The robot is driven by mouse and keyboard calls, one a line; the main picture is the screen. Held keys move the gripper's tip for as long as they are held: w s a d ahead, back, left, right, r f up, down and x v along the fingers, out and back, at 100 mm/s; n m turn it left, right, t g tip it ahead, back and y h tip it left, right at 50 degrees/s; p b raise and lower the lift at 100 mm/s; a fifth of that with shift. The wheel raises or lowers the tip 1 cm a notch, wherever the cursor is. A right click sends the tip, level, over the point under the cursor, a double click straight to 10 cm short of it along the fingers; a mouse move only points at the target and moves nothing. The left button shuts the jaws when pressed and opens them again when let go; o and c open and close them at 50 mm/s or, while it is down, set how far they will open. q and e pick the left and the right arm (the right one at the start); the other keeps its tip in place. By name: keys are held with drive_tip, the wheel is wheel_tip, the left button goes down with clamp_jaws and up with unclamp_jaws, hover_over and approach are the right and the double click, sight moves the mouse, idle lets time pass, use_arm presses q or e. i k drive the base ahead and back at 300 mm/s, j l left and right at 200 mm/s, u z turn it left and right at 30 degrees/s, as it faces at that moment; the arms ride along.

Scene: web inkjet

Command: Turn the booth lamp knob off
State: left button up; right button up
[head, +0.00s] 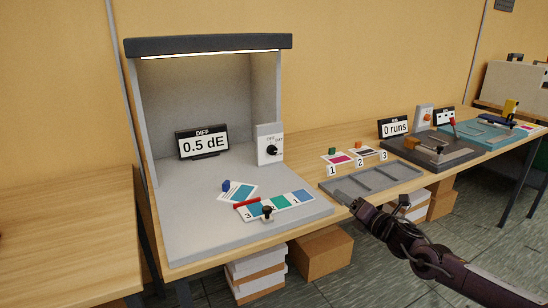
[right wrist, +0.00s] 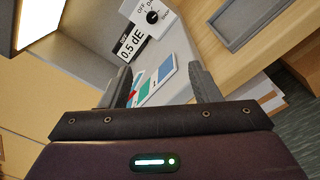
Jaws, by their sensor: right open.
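The booth lamp strip (head: 210,54) under the hood glows. The knob (right wrist: 152,16) and panel also show at the top of the right wrist view. My right gripper (head: 350,203) is open and empty, in front of the grey tray and to the lower right of the knob, well apart from it. The right wrist view shows its spread fingers (right wrist: 160,72). My left gripper is not in view.
A "0.5 dE" display (head: 202,143) stands in the booth left of the knob panel. Colour cards, a blue block (head: 226,185) and a colour strip (head: 276,205) with a dark-knobbed item lie on its floor. A grey compartment tray (head: 372,182) is to the right.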

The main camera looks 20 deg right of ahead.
sight(272, 150)
drive_tip(key=i+j, duration=0.1)
drive_tip(key=i, duration=0.35)
drive_tip(key=i+j, duration=0.15)
drive_tip(key=i, duration=0.3)
